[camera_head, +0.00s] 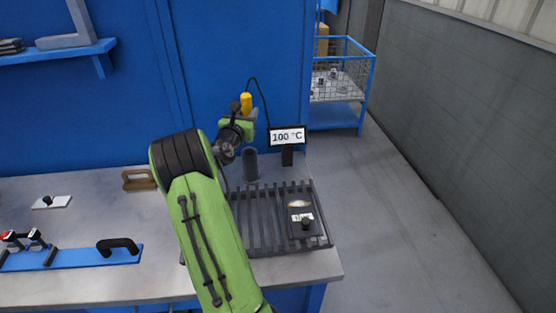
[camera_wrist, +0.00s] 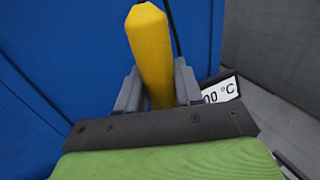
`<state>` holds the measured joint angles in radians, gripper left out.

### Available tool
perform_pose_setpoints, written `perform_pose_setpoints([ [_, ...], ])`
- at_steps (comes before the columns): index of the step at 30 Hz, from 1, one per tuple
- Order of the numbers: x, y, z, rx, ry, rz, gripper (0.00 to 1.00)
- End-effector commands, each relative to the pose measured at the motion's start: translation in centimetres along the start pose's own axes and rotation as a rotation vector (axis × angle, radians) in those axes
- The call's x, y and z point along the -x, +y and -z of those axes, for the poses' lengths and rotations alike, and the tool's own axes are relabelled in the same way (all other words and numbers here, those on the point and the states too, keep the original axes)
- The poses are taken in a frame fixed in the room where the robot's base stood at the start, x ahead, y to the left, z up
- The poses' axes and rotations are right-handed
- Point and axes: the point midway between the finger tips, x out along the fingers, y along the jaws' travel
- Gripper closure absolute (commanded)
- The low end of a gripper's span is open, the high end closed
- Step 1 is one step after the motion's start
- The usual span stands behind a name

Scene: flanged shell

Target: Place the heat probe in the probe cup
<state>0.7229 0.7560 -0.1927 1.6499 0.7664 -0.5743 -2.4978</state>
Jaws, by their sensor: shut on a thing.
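The yellow heat probe (camera_head: 246,102) with its black cable is held up above the back of the bench in the head view. My gripper (camera_head: 242,116) is shut on it. In the wrist view the yellow probe handle (camera_wrist: 152,55) stands between the two grey fingers of my gripper (camera_wrist: 158,85). The probe's lower end is hidden behind the gripper body. A dark grey cylinder that looks like the probe cup (camera_head: 251,164) stands on the bench below my gripper, left of the display. The probe is apart from it and higher.
A display reading 100 °C (camera_head: 287,135) stands right of the cup. A slatted rack (camera_head: 262,220) with a small dark block (camera_head: 304,222) lies in front. A brown handled piece (camera_head: 138,180) and a blue fixture (camera_head: 75,257) lie left. A blue wall rises behind.

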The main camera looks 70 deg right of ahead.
Motion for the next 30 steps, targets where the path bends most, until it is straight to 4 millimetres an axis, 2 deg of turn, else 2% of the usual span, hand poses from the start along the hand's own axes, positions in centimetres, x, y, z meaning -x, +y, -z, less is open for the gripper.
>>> perform_pose_setpoints([
  [6, 0.0, 0.0, 5.3, 0.002, 0.004, 0.0, 0.98],
  [11, 0.0, 0.0, 7.2, 0.001, 0.002, 0.001, 0.98],
  [15, 0.0, -0.1, 9.8, 0.002, 0.003, 0.001, 0.98],
  [26, 0.0, 0.0, 10.3, 0.001, 0.001, 0.0, 0.98],
  [27, 0.0, 0.0, 10.3, 0.0, 0.002, 0.0, 0.61],
  [30, 0.0, 0.0, 10.3, 0.0, 0.002, 0.0, 0.46],
])
